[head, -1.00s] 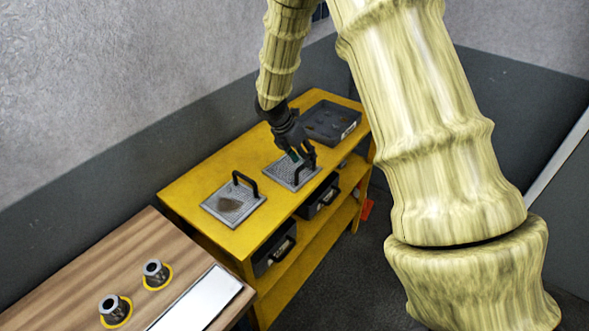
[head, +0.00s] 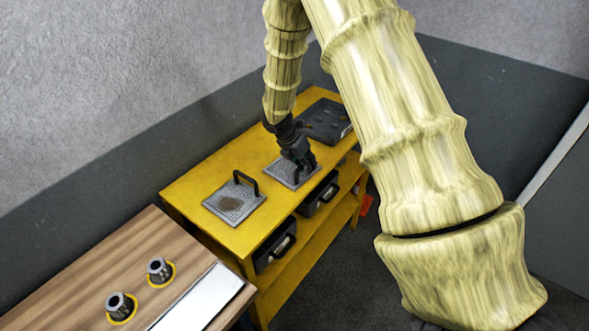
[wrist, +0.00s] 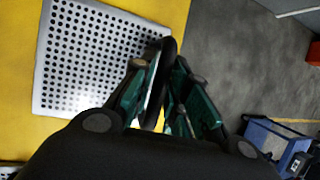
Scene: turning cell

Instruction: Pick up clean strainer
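The clean strainer, a grey perforated square plate with a black arched handle, lies flat on the yellow bench in the head view (head: 277,172) and fills the upper left of the wrist view (wrist: 85,60). No dirt shows on it. My gripper (head: 304,170) is down at its handle. In the wrist view the handle (wrist: 168,50) stands between the two fingers of my gripper (wrist: 162,70). The fingers are close to the handle, but whether they press on it is unclear. Part of the plate and handle is hidden by my gripper.
A second strainer (head: 248,205) with a brown patch lies nearer on the yellow bench (head: 190,185). A dark tray (head: 345,135) is at the bench's far end. Black boxes (head: 275,245) sit below. A wooden table (head: 75,265) with two grey metal parts is at lower left.

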